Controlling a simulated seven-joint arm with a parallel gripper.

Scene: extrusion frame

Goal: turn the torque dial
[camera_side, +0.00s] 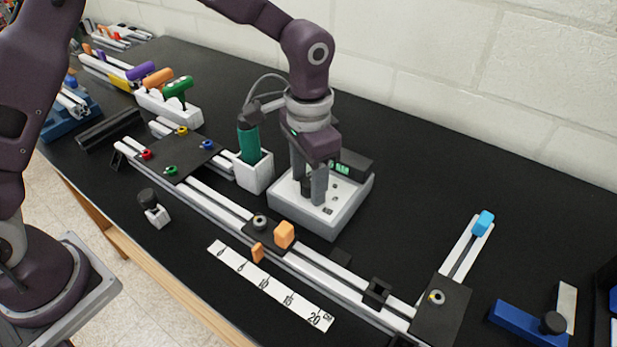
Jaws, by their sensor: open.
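A white control box (337,222) with a sloped top and a green-lit display (339,168) stands on the black table. My gripper (310,196) points down over its top panel, with its two fingers apart. A dark knob (307,186), apparently the torque dial, shows partly between and behind the fingers. The fingers hide much of it, and I cannot tell whether they touch it. Small marks and buttons show on the panel beside the fingers.
A green screwdriver (248,143) stands in a white holder (254,177) just left of the box, with a cable above. An aluminium rail with a dark plate (180,157) and orange block (284,234) runs in front. A ruler strip (268,286) lies nearer.

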